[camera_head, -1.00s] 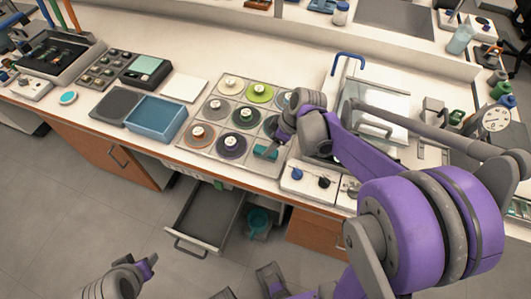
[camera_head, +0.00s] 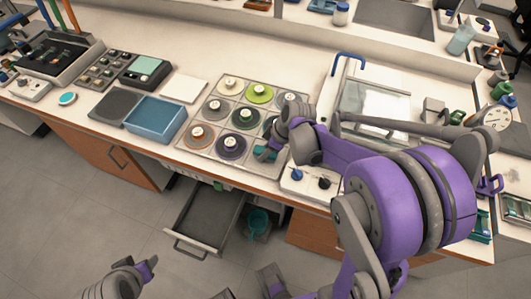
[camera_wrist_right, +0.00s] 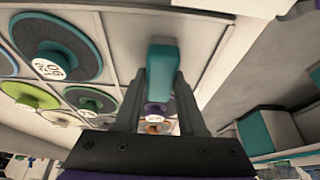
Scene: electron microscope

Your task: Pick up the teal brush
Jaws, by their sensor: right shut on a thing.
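The teal brush (camera_wrist_right: 163,62) is between the two fingers of my right gripper (camera_wrist_right: 163,82) in the wrist view, and the fingers are shut on it. In the head view the brush (camera_head: 261,153) shows as a small teal patch at the front right of the disc tray, partly hidden by my right gripper (camera_head: 268,146). I cannot tell whether the brush is touching the tray. My left gripper (camera_head: 148,268) is low at the left, in front of the bench and empty-looking; its finger gap is unclear.
The grey tray (camera_head: 186,141) holds several coloured discs beside the brush. A blue bin (camera_head: 155,122) stands to its left. An open drawer (camera_head: 208,222) juts out below, with a teal bucket (camera_head: 257,222) beside it. Small knobs (camera_head: 297,174) sit to the right of the tray.

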